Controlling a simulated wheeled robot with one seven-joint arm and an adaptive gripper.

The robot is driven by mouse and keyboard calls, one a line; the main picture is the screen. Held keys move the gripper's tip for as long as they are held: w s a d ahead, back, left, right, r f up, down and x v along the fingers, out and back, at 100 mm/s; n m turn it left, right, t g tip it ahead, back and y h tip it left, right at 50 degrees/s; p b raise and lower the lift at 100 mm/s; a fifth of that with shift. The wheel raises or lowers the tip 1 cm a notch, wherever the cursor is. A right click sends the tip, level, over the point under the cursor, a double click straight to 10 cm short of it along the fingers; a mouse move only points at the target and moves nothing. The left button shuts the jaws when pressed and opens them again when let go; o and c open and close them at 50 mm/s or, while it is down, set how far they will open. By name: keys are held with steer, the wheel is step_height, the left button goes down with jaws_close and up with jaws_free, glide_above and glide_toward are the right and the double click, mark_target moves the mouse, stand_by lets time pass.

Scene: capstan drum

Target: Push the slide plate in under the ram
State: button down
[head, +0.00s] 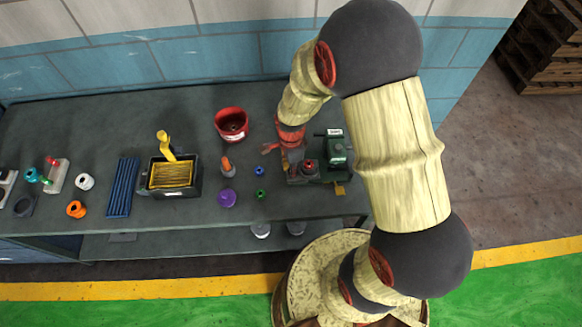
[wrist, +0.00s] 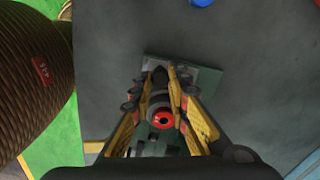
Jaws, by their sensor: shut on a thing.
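A small green press (head: 337,150) stands at the right end of the bench. A grey slide plate (head: 300,180) lies low at its left side, with a red round part (head: 309,167) on it. In the wrist view, the red part (wrist: 161,118) shows as a ring with a dark centre, between my fingers. My gripper (wrist: 160,80) points down at the press. Its fingers are closed around a small dark piece that looks like the slide plate's knob. The fingers and my arm hide much of the plate. I cannot tell how far under the ram it sits.
A red bucket (head: 231,124) stands behind and left of my gripper. An orange-topped part (head: 227,167), a purple knob (head: 227,198), a blue piece (head: 259,171) and a green piece (head: 260,195) stand left of the press. A black box (head: 174,178) is farther left.

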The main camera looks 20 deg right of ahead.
mark_target(317, 172)
steer(key=s+d, duration=0.1)
steer(key=d, duration=0.5)
steer(key=s+d, duration=0.1)
steer(key=d, duration=0.1)
steer(key=shift+s+d, duration=0.35)
steer(key=shift+d, duration=0.05)
steer(key=c, duration=2.2)
jaws_free()
steer(key=shift+o, duration=1.4)
steer(key=shift+s+d, duration=0.1)
steer(key=shift+d, duration=0.15)
steer(key=shift+o, duration=1.2)
steer(key=shift+a, duration=0.15)
